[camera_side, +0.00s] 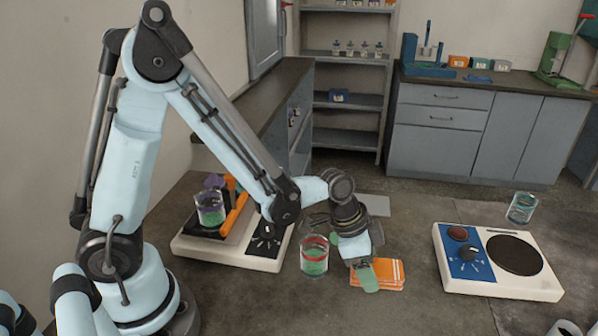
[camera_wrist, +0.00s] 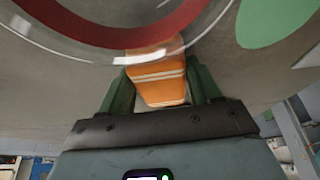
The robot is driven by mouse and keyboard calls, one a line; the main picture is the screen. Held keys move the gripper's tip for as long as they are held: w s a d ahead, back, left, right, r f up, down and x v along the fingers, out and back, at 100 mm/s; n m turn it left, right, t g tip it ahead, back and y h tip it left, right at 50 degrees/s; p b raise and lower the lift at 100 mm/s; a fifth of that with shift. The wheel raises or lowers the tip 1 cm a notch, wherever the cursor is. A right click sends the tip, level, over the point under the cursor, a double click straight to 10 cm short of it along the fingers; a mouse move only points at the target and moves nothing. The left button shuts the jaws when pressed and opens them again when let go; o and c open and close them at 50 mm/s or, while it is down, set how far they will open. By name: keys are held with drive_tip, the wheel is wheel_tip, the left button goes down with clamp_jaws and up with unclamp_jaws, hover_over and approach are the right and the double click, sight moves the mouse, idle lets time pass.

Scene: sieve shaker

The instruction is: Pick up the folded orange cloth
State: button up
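The folded orange cloth (camera_side: 391,274) with pale stripes lies on the dark table in the side view, partly covered by my gripper (camera_side: 369,266). My gripper points down at the cloth's left side, with one green finger in front of it. In the wrist view the cloth (camera_wrist: 158,77) shows between the two green fingers of my gripper (camera_wrist: 160,72). The fingers stand apart, one on each side of the cloth. Whether they touch the cloth is not clear, and its near end is hidden by the gripper body.
A red-rimmed glass jar (camera_side: 314,256) with green contents stands close left of my gripper; its rim (camera_wrist: 125,35) crosses the wrist view. A white shaker device (camera_side: 225,246) holding a beaker stands further left.

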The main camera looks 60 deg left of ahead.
drive_tip(key=shift+c, duration=0.9)
drive_tip(key=shift+r, duration=0.1)
